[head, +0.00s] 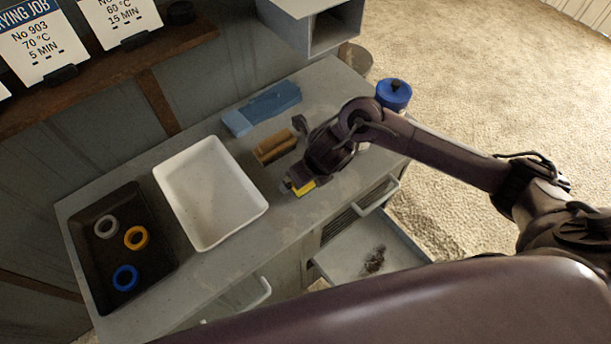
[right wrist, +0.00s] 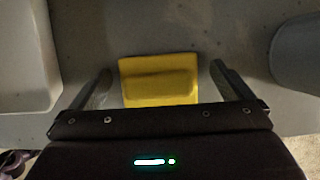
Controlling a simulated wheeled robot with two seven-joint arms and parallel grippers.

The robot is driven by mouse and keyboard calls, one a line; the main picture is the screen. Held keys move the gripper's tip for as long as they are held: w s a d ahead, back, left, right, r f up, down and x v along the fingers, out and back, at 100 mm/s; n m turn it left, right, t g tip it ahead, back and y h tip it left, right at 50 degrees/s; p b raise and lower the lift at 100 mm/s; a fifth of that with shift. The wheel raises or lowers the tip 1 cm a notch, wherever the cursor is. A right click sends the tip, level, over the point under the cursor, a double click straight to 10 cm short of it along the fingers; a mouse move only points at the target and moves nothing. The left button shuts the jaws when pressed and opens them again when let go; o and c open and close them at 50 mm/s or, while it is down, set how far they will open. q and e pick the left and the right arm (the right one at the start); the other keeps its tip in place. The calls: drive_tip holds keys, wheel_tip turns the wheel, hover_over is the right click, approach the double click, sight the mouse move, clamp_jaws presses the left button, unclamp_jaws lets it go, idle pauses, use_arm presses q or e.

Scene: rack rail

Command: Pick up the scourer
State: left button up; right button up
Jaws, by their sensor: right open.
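The scourer is a yellow block (right wrist: 158,80) that lies on the grey worktop. In the right wrist view it sits between the two fingers of my right gripper (right wrist: 160,70), with a gap to each finger. In the head view only a small yellow part of the scourer (head: 304,188) shows beside my right gripper (head: 297,180), which hides the rest. My right gripper is open, low over the worktop near its front edge. My left gripper is not in view.
A white tray (head: 177,178) and a black tray (head: 80,240) with coloured rings are to the left. Brown blocks (head: 275,147) and a blue case (head: 240,125) lie behind the gripper. A blue-topped container (head: 394,98) stands right. A drawer (head: 345,262) is open below.

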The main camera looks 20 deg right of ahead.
drive_tip(key=shift+s, duration=0.2)
drive_tip(key=shift+c, duration=0.3)
drive_tip(key=c, duration=1)
drive_tip(key=r, duration=0.5)
drive_tip(key=shift+w+a+r+p, duration=0.1)
drive_tip(key=shift+w+r+p, duration=0.1)
drive_tip(key=shift+r+p, duration=0.2)
drive_tip(key=shift+s+r+p, duration=0.15)
drive_tip(key=shift+r+p, duration=2.75)
drive_tip(key=shift+r, duration=4.25)
